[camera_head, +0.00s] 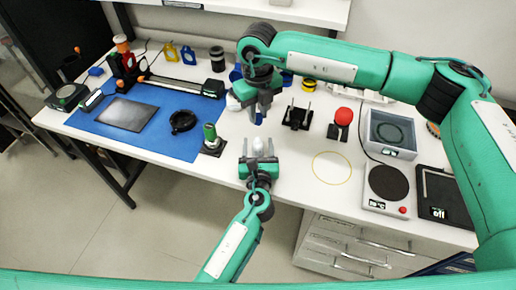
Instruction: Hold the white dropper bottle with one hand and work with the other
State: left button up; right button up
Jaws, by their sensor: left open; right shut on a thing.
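A small white bottle-like thing (258,145), which looks like the white dropper bottle, shows between the fingers of my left gripper (258,157) near the table's front edge. The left fingers are open, one on each side of it; I cannot tell whether they touch it. My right gripper (258,112) is farther back, above the table, beside the blue mat's right end. It is shut on a partly hidden thing. A white part (241,92) shows at its left side and a bit of blue at its tips; I cannot tell what belongs to the held thing.
To the right are a black stand (297,115), a red knob (343,116), a grey box (390,139) and a hotplate (388,183). A yellow ring (332,181) lies flat.

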pick_arm(q)
jog(key=shift+w, duration=0.4)
jog(key=shift+c, duration=0.3)
grip_shut()
pick_arm(e)
send_over(258, 139)
jog(key=shift+f, duration=2.5)
jog(key=shift+f, duration=0.9)
jog(key=shift+f, duration=0.55)
